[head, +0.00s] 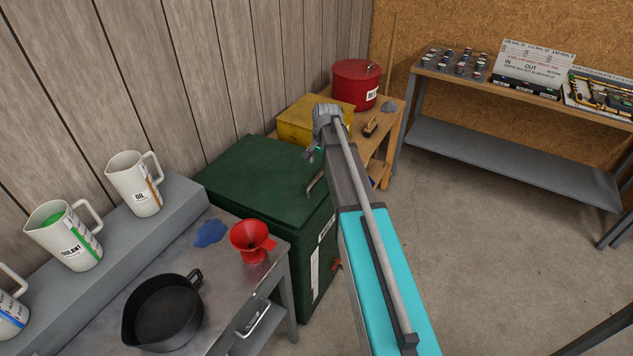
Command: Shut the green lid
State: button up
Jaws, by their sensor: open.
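The green lid (252,172) is the dark green top of a green chest (305,272) by the plank wall. The lid looks to lie level across the chest; I cannot tell from this angle whether a small gap stays at its edge. A grey handle (317,184) shows at its right front side, beside my arm. My gripper (314,157) is over the lid's far right part, mostly hidden by my own wrist. Its fingers are small and dark here, open and with nothing seen between them. I cannot tell whether it touches the lid.
A metal bench (225,300) in front of the chest carries a black pan (163,312), a red funnel (252,241) and a blue rag (210,233). Behind the chest, a wooden bench holds a yellow box (305,118) and a red can (356,85). Floor at right is clear.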

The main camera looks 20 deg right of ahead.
aim_at(317, 179)
jog(key=shift+w+a+f+b, duration=0.1)
jog(key=shift+f+b, duration=1.05)
jog(key=shift+f, duration=0.1)
jog(key=shift+w+a+f+b, duration=0.15)
jog(key=shift+f+b, duration=1)
jog(key=shift+f, duration=0.1)
jog(key=shift+w+a+f+b, duration=0.1)
jog(key=shift+f+b, duration=1.05)
jog(key=shift+f, duration=0.1)
jog(key=shift+c, duration=0.3)
grip_shut()
